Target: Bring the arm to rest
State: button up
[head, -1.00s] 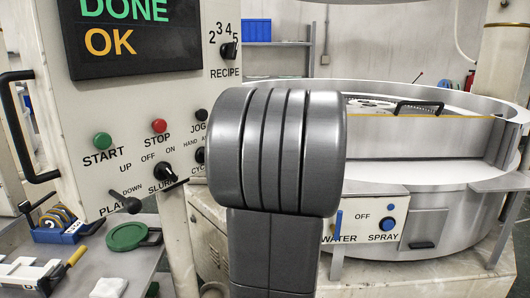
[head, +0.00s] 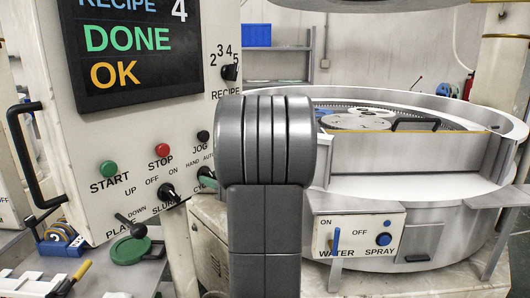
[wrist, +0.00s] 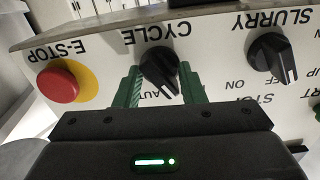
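My arm (head: 265,150) stands upright in the middle of the head view and hides part of the control panel. A green fingertip of my gripper shows left of it, by the partly hidden CYCLE knob. In the wrist view, which is upside down, my gripper's two green fingers (wrist: 160,88) are apart, one on each side of the black CYCLE knob (wrist: 159,68). The knob's pointer is towards the partly hidden AUTO label. I cannot tell whether the fingers touch the knob. The screen (head: 127,50) reads RECIPE 4, DONE, OK.
The red E-STOP button (wrist: 58,84) and SLURRY knob (wrist: 271,55) flank the gripper. A panel handle (head: 22,155) sticks out at left. The round lapping machine (head: 400,190) fills the right. A bench below left holds a green round item (head: 130,250) and a blue tray (head: 60,247).

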jog(key=shift+m+p, duration=0.6)
jog(key=shift+m, duration=0.6)
